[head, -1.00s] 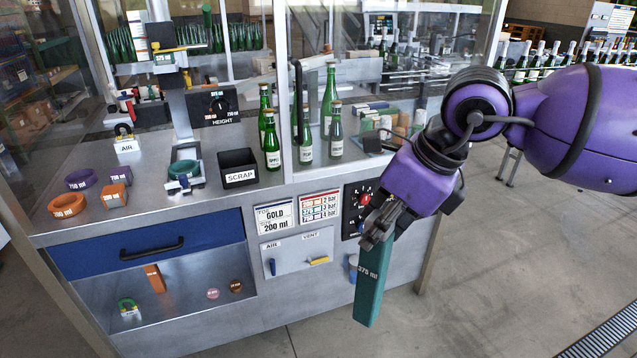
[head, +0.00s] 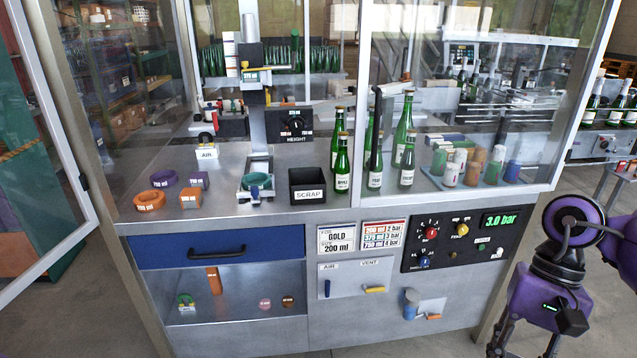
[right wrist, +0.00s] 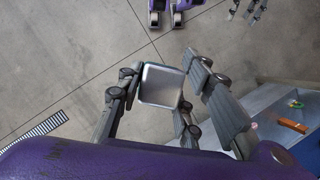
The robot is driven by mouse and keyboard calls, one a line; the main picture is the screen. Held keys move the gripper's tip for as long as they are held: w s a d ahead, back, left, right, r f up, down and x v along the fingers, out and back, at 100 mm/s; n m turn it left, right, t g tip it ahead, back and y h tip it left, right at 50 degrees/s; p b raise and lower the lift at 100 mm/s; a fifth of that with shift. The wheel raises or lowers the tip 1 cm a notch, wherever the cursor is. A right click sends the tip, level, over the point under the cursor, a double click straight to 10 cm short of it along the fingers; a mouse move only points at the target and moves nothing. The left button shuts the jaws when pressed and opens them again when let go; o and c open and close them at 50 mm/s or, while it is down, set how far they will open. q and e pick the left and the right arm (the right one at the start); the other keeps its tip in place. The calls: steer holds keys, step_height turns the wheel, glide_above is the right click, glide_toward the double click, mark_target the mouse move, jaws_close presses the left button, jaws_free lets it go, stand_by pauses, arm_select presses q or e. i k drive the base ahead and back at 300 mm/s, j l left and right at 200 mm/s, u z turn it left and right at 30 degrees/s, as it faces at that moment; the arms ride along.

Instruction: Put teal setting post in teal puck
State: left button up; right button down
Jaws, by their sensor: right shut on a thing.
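The teal puck (head: 257,180) is a ring seated in the metal holder under the column on the bench. My right gripper (head: 522,350) is at the bottom right corner of the head view, low in front of the machine and far from the puck; its fingertips are cut off. In the right wrist view its fingers (right wrist: 162,88) are shut around a square, silvery-grey end face (right wrist: 162,84), the end of the setting post. Dark finger-like parts at the top of that view may be my left gripper (right wrist: 246,9).
An orange ring (head: 149,201), a purple ring (head: 163,178), an orange block (head: 190,199) and a purple block (head: 199,180) lie left of the holder. The black SCRAP bin (head: 307,186) and bottles stand right of it. A glass pane (head: 460,100) fronts the bench's right side.

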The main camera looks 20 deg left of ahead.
mark_target(256, 182)
steer(key=u, duration=0.7)
steer(key=i+j+u, duration=0.2)
steer(key=u, duration=0.15)
steer(key=i+j+u, duration=0.15)
steer(key=u, duration=0.2)
steer(key=i+j, duration=0.2)
steer(key=i, duration=0.25)
steer(key=i+j, duration=0.2)
steer(key=i, duration=0.3)
